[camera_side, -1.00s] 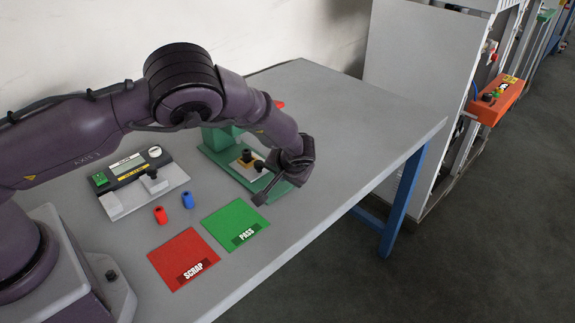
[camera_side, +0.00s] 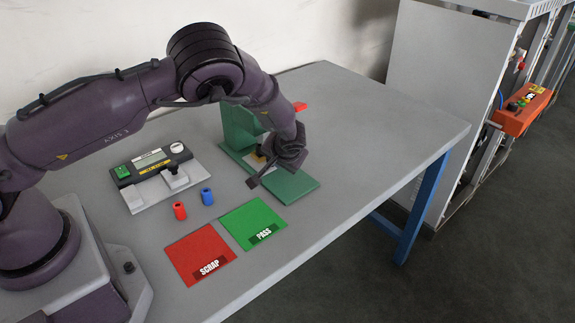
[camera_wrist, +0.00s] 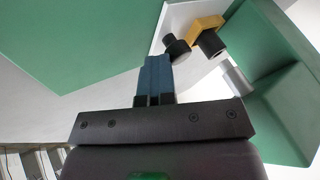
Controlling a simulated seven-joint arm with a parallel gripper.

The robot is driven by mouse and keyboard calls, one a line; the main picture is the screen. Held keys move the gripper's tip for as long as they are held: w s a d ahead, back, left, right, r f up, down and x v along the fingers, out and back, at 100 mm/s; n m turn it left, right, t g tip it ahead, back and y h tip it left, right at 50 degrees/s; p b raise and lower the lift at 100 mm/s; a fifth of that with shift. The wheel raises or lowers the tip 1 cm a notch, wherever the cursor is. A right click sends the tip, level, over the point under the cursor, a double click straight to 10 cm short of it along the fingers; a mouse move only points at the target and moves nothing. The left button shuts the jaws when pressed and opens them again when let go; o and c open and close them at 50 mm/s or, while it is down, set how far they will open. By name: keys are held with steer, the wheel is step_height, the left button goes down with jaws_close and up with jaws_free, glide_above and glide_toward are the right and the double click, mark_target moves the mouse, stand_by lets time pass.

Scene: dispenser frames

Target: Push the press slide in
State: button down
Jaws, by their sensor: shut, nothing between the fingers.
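The green press (camera_side: 240,128) stands on a green base plate (camera_side: 292,186) at the back middle of the bench. Its slide is a pale plate (camera_wrist: 176,18) with a yellow-orange block (camera_wrist: 207,23) and black knobs (camera_wrist: 178,46). In the side view my gripper hides most of the slide; a bit of the yellow block (camera_side: 257,157) shows. My gripper (camera_side: 252,183) is shut and empty, low over the base plate in front of the slide. In the wrist view its fingertips (camera_wrist: 158,60) are close to the nearer knob; I cannot tell whether they touch.
A gauge unit (camera_side: 152,165) with a display stands left of the press. A red sleeve (camera_side: 179,211) and a blue sleeve (camera_side: 207,196) are near it. A red SCRAP mat (camera_side: 200,255) and a green PASS mat (camera_side: 253,222) lie in front. The bench's right side is clear.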

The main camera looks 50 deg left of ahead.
steer(key=shift+a, duration=0.4)
steer(key=d, duration=0.2)
steer(key=w+d, duration=0.1)
steer(key=d, duration=0.1)
steer(key=shift+d, duration=0.2)
steer(key=v, duration=1)
steer(key=s+a+r+m+t+h, duration=0.1)
steer(key=s+r+m+h, duration=0.1)
steer(key=s+r, duration=1)
steer(key=s+a+r+m+t+h, duration=0.1)
steer(key=s+r+h, duration=0.3)
steer(key=s+r, duration=0.8)
steer(key=s+a+m, duration=0.1)
steer(key=s, duration=0.3)
steer(key=shift+s+r+t+h, duration=0.15)
steer(key=shift+s+t+h, duration=0.15)
steer(key=shift+s+h, duration=0.1)
